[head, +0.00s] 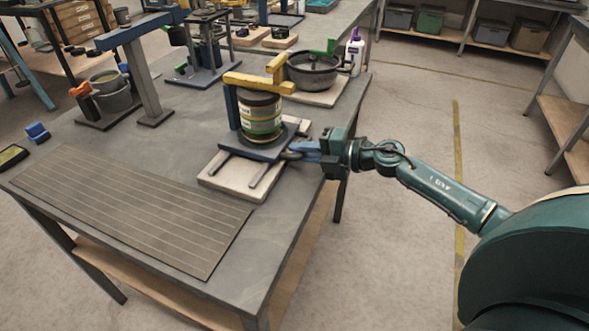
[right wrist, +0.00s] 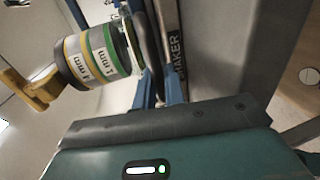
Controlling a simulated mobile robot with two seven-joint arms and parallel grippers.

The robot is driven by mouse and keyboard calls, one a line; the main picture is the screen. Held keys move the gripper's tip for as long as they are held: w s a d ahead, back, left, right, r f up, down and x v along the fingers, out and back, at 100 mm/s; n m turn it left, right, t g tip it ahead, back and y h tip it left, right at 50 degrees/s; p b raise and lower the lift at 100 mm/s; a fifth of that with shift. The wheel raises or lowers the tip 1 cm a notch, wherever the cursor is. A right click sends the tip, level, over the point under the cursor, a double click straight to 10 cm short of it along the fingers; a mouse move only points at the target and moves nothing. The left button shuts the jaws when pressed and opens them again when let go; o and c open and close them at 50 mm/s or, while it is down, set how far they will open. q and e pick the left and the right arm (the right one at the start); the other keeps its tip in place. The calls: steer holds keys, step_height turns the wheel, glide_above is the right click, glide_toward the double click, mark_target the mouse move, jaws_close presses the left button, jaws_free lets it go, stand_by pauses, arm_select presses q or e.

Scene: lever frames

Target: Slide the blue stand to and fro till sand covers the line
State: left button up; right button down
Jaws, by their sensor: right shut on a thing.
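The blue stand (head: 262,153) is a dark blue plate with an upright post, sitting on two rails over a pale base (head: 226,176). A stack of round sieves (head: 260,118) with yellow and green bands stands upright on it, under a yellow bar (head: 258,83). In the right wrist view the sieves (right wrist: 92,55) carry "1 mm" labels. My right gripper (head: 303,151) is shut on the stand's handle at its right side; its blue fingers also show in the right wrist view (right wrist: 157,92). No sand or line can be made out. My left gripper is out of view.
A ribbed grey mat (head: 130,210) covers the table's near left. Tabletop between mat and stand is clear.

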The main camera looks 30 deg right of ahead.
steer(key=shift+w+d+f+b, duration=0.15)
steer(key=shift+w+d+b, duration=0.25)
steer(key=shift+w+d, duration=0.75)
steer(key=shift+d+r, duration=0.2)
steer(key=shift+r, duration=0.05)
steer(key=c, duration=1.6)
jaws_free()
steer(key=shift+f, duration=0.1)
steer(key=shift+s, duration=0.1)
steer(key=v, duration=1.3)
steer(key=shift+b, duration=0.3)
